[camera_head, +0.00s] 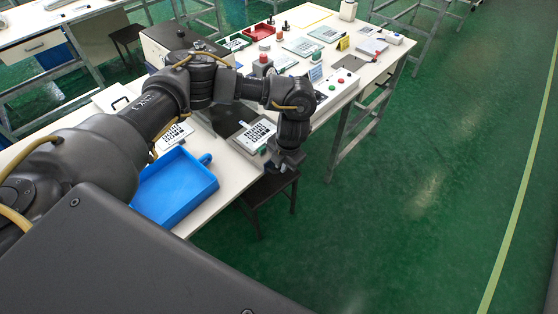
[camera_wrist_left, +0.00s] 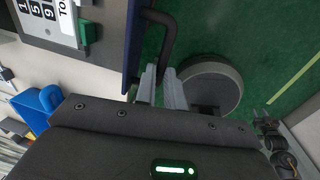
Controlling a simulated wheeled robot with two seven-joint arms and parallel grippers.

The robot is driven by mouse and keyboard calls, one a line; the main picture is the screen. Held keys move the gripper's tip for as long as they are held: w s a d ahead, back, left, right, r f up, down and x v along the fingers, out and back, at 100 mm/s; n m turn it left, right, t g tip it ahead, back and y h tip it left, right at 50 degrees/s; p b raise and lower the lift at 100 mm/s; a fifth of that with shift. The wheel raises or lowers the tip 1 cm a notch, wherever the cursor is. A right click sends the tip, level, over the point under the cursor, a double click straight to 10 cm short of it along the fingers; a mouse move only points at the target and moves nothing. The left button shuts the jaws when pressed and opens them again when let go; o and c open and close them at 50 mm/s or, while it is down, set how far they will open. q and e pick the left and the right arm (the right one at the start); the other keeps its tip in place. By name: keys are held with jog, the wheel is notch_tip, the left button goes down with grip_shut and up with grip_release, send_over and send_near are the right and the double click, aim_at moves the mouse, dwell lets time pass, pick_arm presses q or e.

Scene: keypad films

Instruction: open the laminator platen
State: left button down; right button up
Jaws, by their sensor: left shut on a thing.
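The laminator's dark flat part (camera_head: 226,118) lies at the table's front edge in the head view, partly hidden by my left arm. A white film card with black keys (camera_head: 259,133) lies on it. The card also shows at the top left of the left wrist view (camera_wrist_left: 52,18), with a green block (camera_wrist_left: 87,33) at its edge. My left gripper (camera_head: 284,162) is at the front edge, beside the card. In the left wrist view its fingers (camera_wrist_left: 162,72) are closed at the lower end of a black bar handle (camera_wrist_left: 165,35) on a blue-edged panel.
A blue tray (camera_head: 172,193) stands on the table left of the card. A dark stool (camera_head: 270,189) stands below the gripper. A control panel with buttons (camera_head: 333,88) and several small items fill the table behind. The green floor at right is clear.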

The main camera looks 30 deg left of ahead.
pick_arm(q)
jog(key=c, duration=1.5)
grip_release()
jog(key=shift+r, duration=0.1)
notch_tip(320, 180, up, 10)
jog(key=d, duration=0.1)
jog(key=shift+s+d+r+b, duration=0.2)
jog(key=shift+s+d+b, duration=0.1)
jog(key=shift+d, duration=0.1)
jog(key=shift+w, duration=0.1)
